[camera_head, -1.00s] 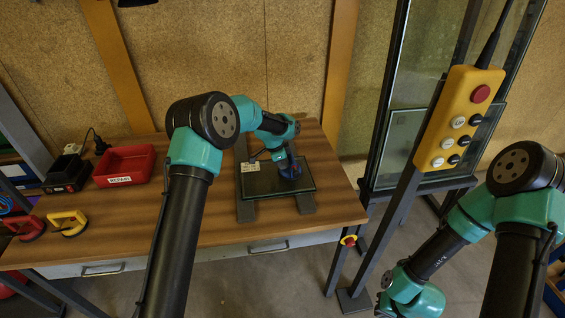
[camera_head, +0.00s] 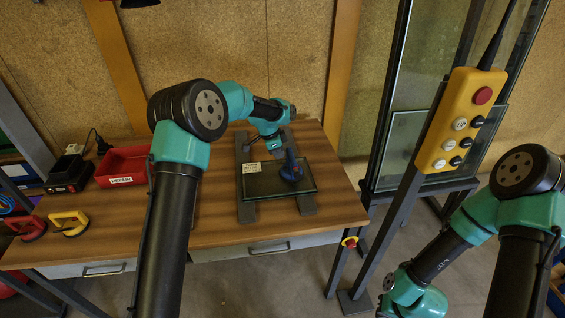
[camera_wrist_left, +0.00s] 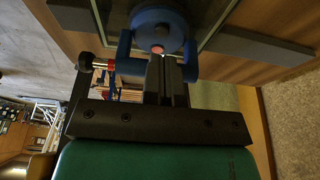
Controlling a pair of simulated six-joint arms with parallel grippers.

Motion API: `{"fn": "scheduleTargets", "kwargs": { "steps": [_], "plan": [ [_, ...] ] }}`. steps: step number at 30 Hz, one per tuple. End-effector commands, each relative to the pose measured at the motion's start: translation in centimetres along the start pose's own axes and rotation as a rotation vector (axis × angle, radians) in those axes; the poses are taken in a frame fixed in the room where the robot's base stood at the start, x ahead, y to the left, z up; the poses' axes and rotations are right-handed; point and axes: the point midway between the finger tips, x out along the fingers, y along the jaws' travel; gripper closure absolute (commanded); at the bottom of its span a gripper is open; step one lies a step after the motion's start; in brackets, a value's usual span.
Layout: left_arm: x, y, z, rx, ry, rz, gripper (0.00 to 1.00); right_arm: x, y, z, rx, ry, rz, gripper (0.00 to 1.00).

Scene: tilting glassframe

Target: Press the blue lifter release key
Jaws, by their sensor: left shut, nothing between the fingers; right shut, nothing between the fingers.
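The blue lifter (camera_head: 290,170) stands on a dark glass pane (camera_head: 262,183) on the table. In the left wrist view the lifter (camera_wrist_left: 158,28) shows its round blue body and handle posts at the top. A small pinkish-red spot (camera_wrist_left: 157,48), which may be its release key, shows on the near side of the body. My left gripper (camera_wrist_left: 166,66) is shut and empty, its fingertips pointing at the lifter close below that spot. I cannot tell whether they touch. My right gripper is out of view.
A red bin (camera_head: 122,165), a black charger (camera_head: 68,172), and yellow (camera_head: 69,223) and red (camera_head: 31,228) lifters are at the table's left. A yellow button pendant (camera_head: 460,120) hangs at the right before the glass rack. The table between is clear.

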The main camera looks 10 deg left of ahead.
Motion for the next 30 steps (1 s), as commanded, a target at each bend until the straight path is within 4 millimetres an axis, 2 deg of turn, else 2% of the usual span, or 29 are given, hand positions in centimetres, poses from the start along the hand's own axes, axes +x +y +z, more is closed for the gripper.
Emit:
{"fn": "scheduleTargets", "kwargs": {
  "steps": [3,8,30],
  "plan": [
    [-1.9,-0.1,0.0,-0.001,0.002,-0.005,1.00,0.0,0.0,0.0,0.000,0.000,0.000,1.00],
    [-3.2,-0.1,0.1,-0.002,0.003,-0.006,1.00,0.0,0.0,0.0,0.000,0.000,0.000,1.00],
    [-3.1,0.0,0.1,-0.012,-0.001,-0.013,1.00,0.0,0.0,0.0,0.000,0.000,0.000,1.00]
  ]
}}
